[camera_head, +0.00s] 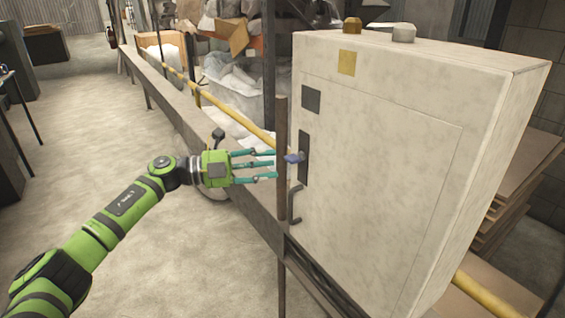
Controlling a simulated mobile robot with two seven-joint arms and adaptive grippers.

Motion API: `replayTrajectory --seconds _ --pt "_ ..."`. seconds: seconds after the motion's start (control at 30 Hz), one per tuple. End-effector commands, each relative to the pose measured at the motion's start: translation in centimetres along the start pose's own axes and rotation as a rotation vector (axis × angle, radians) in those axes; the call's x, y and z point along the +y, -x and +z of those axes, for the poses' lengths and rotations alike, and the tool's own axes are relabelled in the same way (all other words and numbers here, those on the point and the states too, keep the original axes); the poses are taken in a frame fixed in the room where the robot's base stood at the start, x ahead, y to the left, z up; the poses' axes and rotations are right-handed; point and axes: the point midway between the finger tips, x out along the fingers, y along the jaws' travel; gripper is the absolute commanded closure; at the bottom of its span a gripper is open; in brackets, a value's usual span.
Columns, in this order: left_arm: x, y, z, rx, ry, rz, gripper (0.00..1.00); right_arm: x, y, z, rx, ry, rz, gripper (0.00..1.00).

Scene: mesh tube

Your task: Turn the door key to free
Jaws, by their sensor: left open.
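A large off-white cabinet (400,130) stands at the right. Its front face bears a dark vertical lock plate (304,170) near the left edge. A small blue key (294,158) sticks out from this plate; its exact turn angle is too small to tell. A dark curved handle (295,203) is below it. My left gripper (276,165) is open, its teal fingers pointing right toward the key. The fingertips are close to the left of the key and appear apart from it. My right gripper is not in view.
A brown vertical post (281,160) stands just left of the cabinet front, close to my fingertips. A yellow rail (235,117) and a long metal beam (170,95) run behind. Open concrete floor (90,130) lies at the left.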

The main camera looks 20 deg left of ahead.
Motion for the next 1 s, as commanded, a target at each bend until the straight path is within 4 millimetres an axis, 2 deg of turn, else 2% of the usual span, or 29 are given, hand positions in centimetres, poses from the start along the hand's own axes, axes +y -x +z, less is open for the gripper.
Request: replayTrajectory --seconds 0.03,0.2,0.4,1.0 --pt "0.1 1.3 0.0 -0.002 0.000 0.003 0.59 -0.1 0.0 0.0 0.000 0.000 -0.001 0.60" --pt "0.1 4.5 0.0 -0.002 0.000 0.003 0.59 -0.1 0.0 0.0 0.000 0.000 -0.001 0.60" --pt "0.0 6.5 0.0 0.001 -0.002 0.001 0.59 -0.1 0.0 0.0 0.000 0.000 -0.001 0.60" --pt "0.3 6.6 0.1 -0.007 0.011 -0.006 0.59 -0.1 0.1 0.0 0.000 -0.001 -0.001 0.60"
